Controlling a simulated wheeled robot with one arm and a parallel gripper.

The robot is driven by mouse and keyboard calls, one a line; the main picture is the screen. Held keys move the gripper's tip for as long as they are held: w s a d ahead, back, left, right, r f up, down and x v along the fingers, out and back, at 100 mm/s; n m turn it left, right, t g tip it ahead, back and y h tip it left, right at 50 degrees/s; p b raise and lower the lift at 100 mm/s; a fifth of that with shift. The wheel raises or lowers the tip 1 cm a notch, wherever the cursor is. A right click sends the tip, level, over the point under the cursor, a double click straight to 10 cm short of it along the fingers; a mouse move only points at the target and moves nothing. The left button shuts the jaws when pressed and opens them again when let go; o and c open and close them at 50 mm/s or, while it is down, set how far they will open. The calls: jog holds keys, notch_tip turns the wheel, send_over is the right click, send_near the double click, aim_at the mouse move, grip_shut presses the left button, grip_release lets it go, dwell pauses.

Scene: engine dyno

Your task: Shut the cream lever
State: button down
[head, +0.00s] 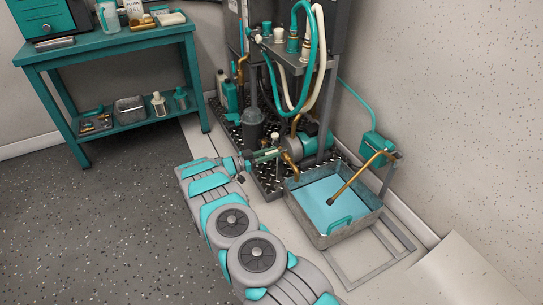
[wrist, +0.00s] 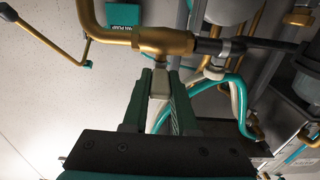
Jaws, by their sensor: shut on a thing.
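The cream lever (wrist: 160,82) sits between the two fingers of my gripper (wrist: 163,92) in the wrist view, just by the brass valve body and pipe (wrist: 166,41). My gripper is shut on it. Only a short cream piece shows between the fingertips; the rest is hidden by the fingers. In the head view my gripper (head: 268,155) reaches in from the left, low at the front of the rig, beside the brass spout (head: 291,168). The lever cannot be told clearly there.
A metal tank of blue liquid (head: 352,230) stands right of my gripper, with a brass crank-shaped pipe (head: 352,180) above it. Teal and cream hoses (head: 318,60) hang on the rig. A teal workbench (head: 105,45) stands at back left. The grey floor (head: 90,220) at left is clear.

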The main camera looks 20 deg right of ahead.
dwell(0.4)
jog(key=c, duration=0.7)
grip_release()
jog(key=a, duration=0.7)
jog(key=shift+a, duration=0.4)
